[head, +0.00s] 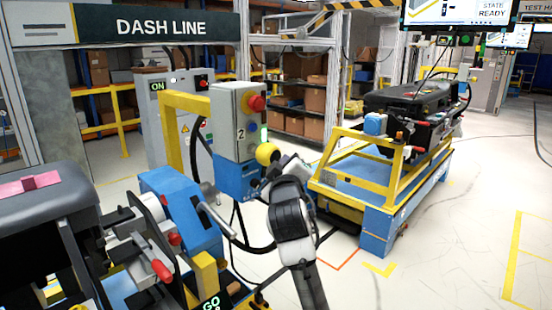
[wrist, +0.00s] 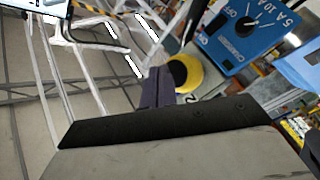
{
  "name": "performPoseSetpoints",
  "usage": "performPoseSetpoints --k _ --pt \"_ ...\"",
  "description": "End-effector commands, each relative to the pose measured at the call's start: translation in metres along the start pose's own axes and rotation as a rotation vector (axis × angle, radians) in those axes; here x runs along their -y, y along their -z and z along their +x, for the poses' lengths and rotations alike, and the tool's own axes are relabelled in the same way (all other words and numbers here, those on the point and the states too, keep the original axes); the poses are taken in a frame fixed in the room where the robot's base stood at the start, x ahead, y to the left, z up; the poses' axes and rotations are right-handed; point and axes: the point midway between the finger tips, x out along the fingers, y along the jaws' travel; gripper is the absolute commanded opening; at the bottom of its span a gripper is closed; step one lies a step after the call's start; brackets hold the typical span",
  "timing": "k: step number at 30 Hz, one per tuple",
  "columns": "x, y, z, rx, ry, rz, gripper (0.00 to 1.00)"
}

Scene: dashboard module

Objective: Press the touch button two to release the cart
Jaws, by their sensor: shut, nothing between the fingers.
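The touch button two shows as a yellow round piece (head: 266,153) low on the right side of a grey control box (head: 228,108) marked "2". In the wrist view it is a yellow ring with a dark centre (wrist: 190,74). My gripper (head: 268,178) is shut and empty, just below the button in the head view. In the wrist view its dark fingertips (wrist: 157,82) overlap the ring's left edge; I cannot tell whether they touch. The blue cart (head: 374,221) with a yellow frame stands to the right, carrying a black dashboard module (head: 405,107).
A blue box with a dial (wrist: 245,32) is fixed under the control box. A red button (head: 256,103) sits above on that box. A blue and yellow fixture (head: 182,212) with a second module fills the lower left. The floor at right is open.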

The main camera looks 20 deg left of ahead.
Motion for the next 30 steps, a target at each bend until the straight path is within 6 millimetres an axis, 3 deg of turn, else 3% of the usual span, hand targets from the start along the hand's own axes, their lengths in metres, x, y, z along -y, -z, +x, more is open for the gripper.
performPoseSetpoints --k 18,30 --pt "-0.024 -0.024 -0.032 0.001 -0.001 0.002 0.0" --pt "-0.025 -0.026 -0.035 0.0 0.0 0.0 0.0"
